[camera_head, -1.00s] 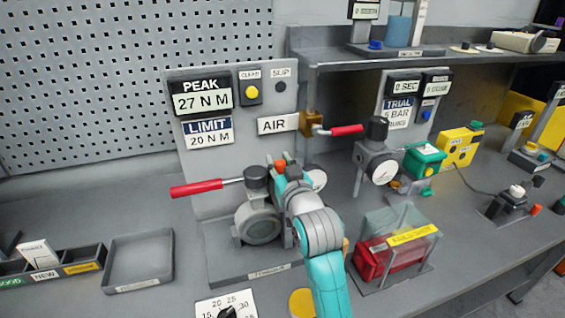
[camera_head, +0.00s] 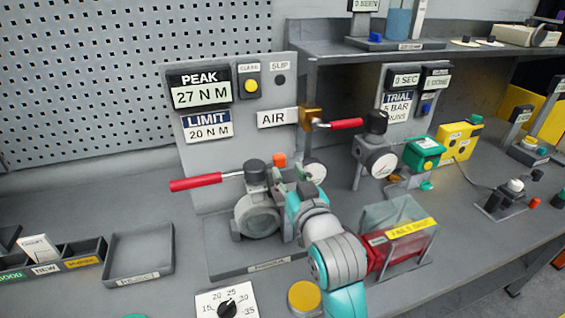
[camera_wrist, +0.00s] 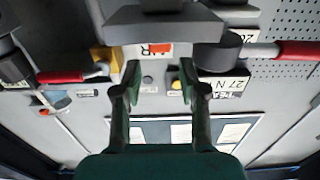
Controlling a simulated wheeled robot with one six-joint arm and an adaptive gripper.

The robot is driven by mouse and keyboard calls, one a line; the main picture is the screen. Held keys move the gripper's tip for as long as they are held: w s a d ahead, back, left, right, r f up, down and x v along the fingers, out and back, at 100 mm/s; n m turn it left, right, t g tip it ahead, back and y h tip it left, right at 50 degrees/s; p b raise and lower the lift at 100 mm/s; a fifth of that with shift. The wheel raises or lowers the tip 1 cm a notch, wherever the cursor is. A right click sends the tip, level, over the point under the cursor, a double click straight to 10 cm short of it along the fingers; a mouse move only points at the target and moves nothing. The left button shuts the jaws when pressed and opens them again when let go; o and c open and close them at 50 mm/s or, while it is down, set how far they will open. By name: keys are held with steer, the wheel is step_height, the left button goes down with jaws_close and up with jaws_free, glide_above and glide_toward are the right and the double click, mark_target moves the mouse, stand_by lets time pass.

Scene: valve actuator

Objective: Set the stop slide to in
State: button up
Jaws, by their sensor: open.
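The valve fixture (camera_head: 258,221) stands on a grey base, with a red-handled lever (camera_head: 196,184) reaching left from its top. A small orange piece (camera_head: 279,160), possibly the stop slide, stands just right of the lever's dark hub. An orange piece (camera_wrist: 157,49) also shows in the wrist view, beyond the fingertips and partly over the AIR label. I cannot read an in or out mark. My gripper (camera_wrist: 159,76) is open and empty, its two fingers apart. In the head view, my wrist hides much of the fixture's right side.
The panel (camera_head: 230,150) behind reads PEAK 27 N M and LIMIT 20 N M. A red-handled air valve (camera_head: 345,124) sticks out to its right. A clear-covered red unit (camera_head: 395,245) stands right of my arm. A dial (camera_head: 226,302) and an empty tray (camera_head: 140,256) are in front and left.

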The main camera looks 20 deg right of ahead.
steer(key=shift+s, duration=2.25)
